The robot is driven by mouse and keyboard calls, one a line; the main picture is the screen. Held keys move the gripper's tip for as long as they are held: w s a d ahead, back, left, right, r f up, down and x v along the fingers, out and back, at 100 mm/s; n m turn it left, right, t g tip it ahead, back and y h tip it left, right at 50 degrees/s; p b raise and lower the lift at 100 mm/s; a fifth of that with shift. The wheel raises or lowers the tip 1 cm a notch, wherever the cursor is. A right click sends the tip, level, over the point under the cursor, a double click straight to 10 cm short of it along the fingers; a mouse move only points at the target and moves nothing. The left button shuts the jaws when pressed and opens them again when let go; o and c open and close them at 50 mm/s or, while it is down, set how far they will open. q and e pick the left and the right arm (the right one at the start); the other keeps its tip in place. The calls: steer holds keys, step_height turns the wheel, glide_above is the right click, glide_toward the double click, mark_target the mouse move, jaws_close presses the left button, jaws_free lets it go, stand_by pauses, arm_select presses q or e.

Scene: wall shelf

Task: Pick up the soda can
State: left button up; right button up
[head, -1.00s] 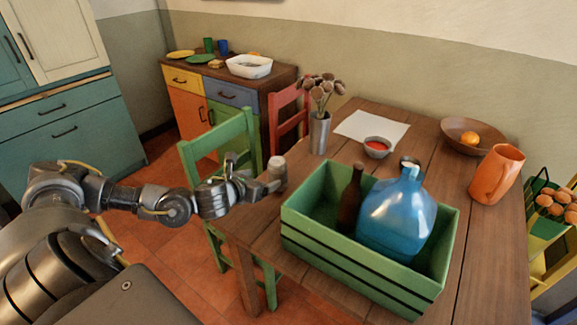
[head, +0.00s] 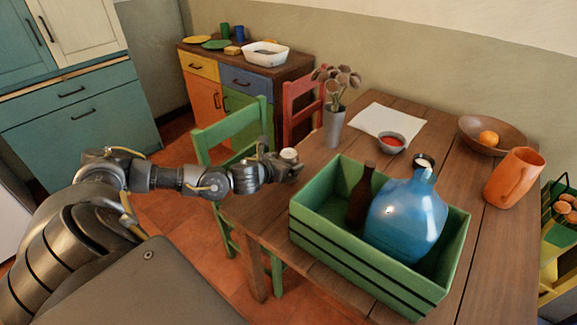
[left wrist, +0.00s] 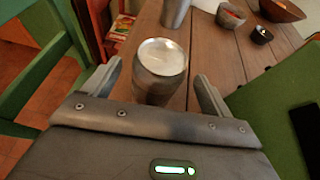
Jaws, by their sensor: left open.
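The soda can (head: 289,154) stands upright near the table's left edge, its pale top showing in the head view and its lower part hidden by my gripper. In the left wrist view the grey can (left wrist: 160,72) shows a bright round lid. My left gripper (head: 284,169) is at the can. In the left wrist view its open fingers (left wrist: 157,74) lie on either side of the can, with a visible gap at each side. The can's base is hidden behind the gripper body. My right gripper is not in view.
A green crate (head: 340,255) with a blue jug (head: 405,218) and a brown bottle (head: 359,197) stands right of the can. A metal vase (head: 334,128) with dried flowers is behind it. A green chair (head: 232,130) stands close to the table's left edge.

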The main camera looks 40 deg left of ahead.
arm_select(q)
steer(key=p+x, duration=0.1)
steer(key=x, duration=0.3)
steer(key=shift+s+a, duration=0.1)
steer(key=shift+a, duration=0.05)
steer(key=shift+w+f, duration=0.15)
steer(key=shift+w, duration=0.15)
steer(key=c, duration=0.9)
steer(key=shift+c, duration=0.8)
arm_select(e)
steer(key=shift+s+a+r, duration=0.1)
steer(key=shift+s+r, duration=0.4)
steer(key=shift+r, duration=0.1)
